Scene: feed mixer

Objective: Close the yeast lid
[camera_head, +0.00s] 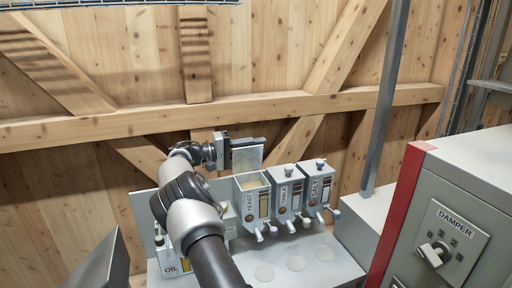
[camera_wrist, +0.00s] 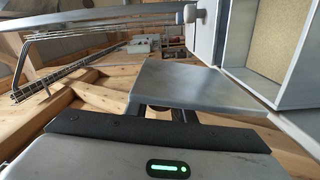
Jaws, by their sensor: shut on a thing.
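The yeast bin (camera_head: 251,203) is a grey box labelled YEAST, the leftmost of a row of three labelled bins. Its top is open, and pale beige contents show inside; the open bin also shows at the upper right of the wrist view (camera_wrist: 262,88). The yeast lid (camera_head: 247,158) is a flat grey plate standing raised at the back of the bin. In the wrist view the lid (camera_wrist: 190,82) lies just beyond my gripper. My gripper (camera_head: 246,143) is shut on the lid near its upper edge; the fingertips are partly hidden.
Two more bins, one in the middle (camera_head: 285,193) and one at the right (camera_head: 317,187), have closed tops with knobs. An OIL container (camera_head: 175,262) stands at the left. A grey cabinet marked DAMPER (camera_head: 455,225) and a metal post (camera_head: 385,100) stand at the right.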

